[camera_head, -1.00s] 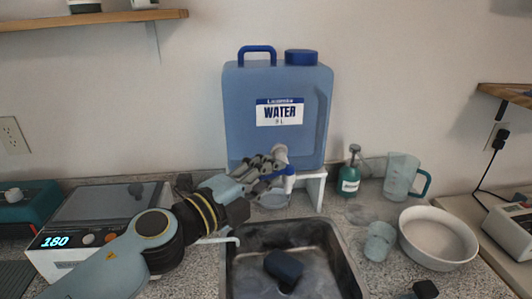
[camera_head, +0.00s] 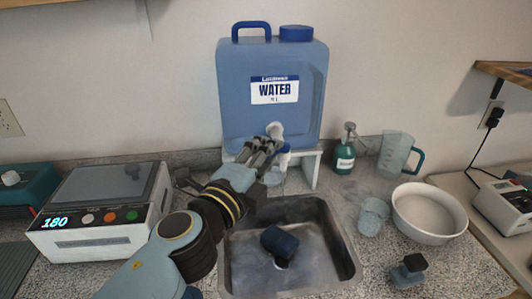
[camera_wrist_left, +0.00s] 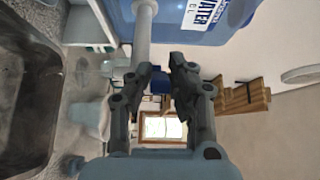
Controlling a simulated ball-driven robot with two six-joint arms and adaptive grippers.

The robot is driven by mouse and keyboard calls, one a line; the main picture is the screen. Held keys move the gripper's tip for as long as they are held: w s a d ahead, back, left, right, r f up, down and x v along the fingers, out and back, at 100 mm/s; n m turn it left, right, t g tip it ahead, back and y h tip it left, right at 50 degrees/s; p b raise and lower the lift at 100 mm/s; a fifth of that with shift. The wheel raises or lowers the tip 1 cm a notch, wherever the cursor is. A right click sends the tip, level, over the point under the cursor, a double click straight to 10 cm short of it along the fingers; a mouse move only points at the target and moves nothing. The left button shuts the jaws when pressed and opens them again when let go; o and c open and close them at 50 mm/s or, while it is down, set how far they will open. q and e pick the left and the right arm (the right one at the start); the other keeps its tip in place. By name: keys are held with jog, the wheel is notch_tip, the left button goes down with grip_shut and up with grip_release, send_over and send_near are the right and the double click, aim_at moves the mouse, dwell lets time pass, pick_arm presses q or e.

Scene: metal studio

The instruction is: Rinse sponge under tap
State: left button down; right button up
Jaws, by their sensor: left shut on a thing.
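The dark blue sponge (camera_head: 279,243) lies in the metal sink (camera_head: 345,255), apart from my grippers. The blue water container (camera_head: 235,100) stands behind the sink on a white stand (camera_head: 311,170). Its tap, white with a blue part (camera_head: 284,160), is at the container's lower front. My left gripper (camera_head: 270,146) is shut on the tap, its fingers hiding part of it. I cannot tell clearly whether water runs. My right gripper is not in view.
A device reading 180 (camera_head: 95,240) stands left of the sink. Some counter right of the sink is free.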

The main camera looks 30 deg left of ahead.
pick_arm(q)
jog(key=shift+f, duration=0.1)
jog(key=c, duration=1.2)
grip_release()
jog(key=shift+c, duration=0.2)
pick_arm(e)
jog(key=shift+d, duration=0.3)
pick_arm(q)
jog(key=shift+a+m+h, duration=0.15)
jog(key=shift+m+h, duration=0.15)
jog(key=shift+h, duration=0.2)
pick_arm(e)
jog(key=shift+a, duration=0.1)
